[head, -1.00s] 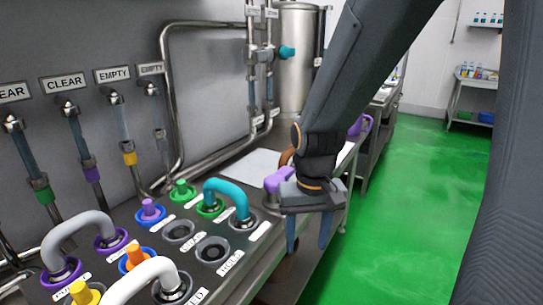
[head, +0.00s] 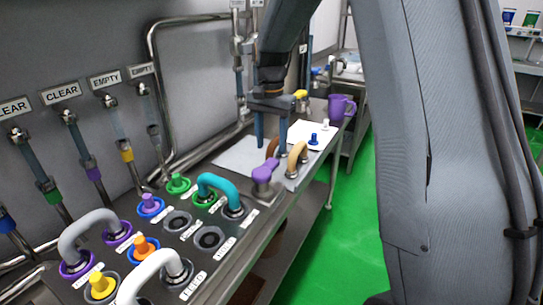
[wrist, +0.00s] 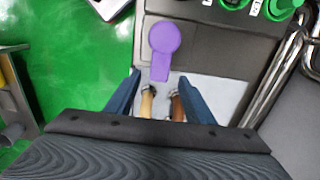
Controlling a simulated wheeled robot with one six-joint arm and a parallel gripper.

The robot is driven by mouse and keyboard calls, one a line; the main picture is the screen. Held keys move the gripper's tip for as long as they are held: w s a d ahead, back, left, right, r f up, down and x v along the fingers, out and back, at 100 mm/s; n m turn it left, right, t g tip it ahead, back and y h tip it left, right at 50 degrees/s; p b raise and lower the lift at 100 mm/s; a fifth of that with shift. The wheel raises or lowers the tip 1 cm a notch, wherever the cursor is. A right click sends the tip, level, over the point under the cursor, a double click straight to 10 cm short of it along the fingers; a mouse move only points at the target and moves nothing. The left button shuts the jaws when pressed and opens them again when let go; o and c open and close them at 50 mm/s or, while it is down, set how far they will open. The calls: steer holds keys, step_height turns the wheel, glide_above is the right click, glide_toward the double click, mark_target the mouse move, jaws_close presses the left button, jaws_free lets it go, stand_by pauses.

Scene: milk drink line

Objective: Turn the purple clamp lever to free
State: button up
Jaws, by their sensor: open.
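The purple clamp lever (head: 264,172) stands at the far right end of the panel of coloured ports, its round end toward the ports in the wrist view (wrist: 163,38). My gripper (head: 271,146) is open and empty, fingers pointing down, just beyond the lever in the head view. In the wrist view the lever's narrow end reaches toward the space between my open fingers (wrist: 161,78). I cannot tell whether a finger touches it. The lever's setting label is not readable.
A brown handle (wrist: 178,106) and a tan handle (head: 297,155) stand close by my fingers. A teal pipe bend (head: 222,184) and several ports lie nearer. A purple jug (head: 340,108) and a white sheet (head: 302,131) are beyond. Steel pipes run along the left wall.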

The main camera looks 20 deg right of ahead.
mark_target(271, 162)
step_height(271, 162, down, 6)
steer(key=shift+r+p, duration=0.15)
steer(key=shift+p, duration=0.5)
steer(key=shift+c, duration=0.3)
jaws_close()
